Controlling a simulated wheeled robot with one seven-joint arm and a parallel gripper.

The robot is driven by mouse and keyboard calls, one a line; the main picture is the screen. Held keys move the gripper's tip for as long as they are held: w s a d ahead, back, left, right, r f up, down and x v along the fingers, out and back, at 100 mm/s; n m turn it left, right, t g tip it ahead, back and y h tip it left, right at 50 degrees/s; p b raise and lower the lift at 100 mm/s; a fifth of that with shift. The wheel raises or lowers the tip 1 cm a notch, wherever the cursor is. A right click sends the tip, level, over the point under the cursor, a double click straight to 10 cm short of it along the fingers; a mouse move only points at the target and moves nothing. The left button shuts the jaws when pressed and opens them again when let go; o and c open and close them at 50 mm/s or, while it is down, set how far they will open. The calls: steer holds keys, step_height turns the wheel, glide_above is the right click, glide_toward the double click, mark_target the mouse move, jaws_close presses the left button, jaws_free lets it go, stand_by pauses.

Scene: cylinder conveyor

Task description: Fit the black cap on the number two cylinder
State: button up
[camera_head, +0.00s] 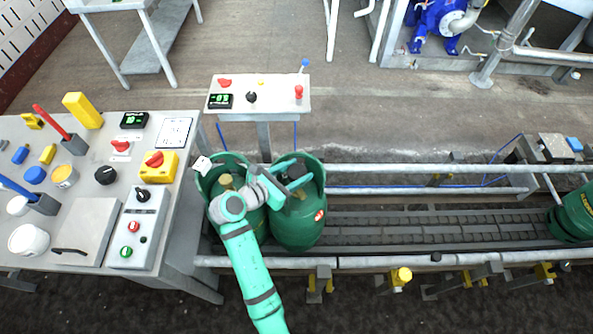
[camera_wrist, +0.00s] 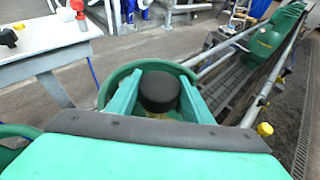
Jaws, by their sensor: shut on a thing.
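Two green gas cylinders stand side by side at the left end of the conveyor, the left cylinder (camera_head: 205,185) and the right cylinder (camera_head: 305,228). No number can be read on them. My gripper (camera_head: 287,180) is at the collar of the right cylinder. In the wrist view my gripper (camera_wrist: 158,88) has its two teal fingers shut on the round black cap (camera_wrist: 158,92). The cap is inside the cylinder's green collar (camera_wrist: 150,64), over its valve area. Whether the cap touches the valve is hidden. My arm partly covers the left cylinder, whose brass valve (camera_head: 226,182) shows.
A control stand (camera_head: 280,103) is behind the cylinders. A cluttered workbench (camera_head: 180,215) is at left.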

steer(key=shift+f, duration=0.95)
steer(key=shift+r, duration=0.1)
steer(key=shift+r, duration=0.65)
steer(key=shift+f, duration=0.7)
stand_by(1.3)
steer(key=o, duration=1.1)
steer(key=shift+a+f, duration=0.1)
steer(key=v, duration=1.1)
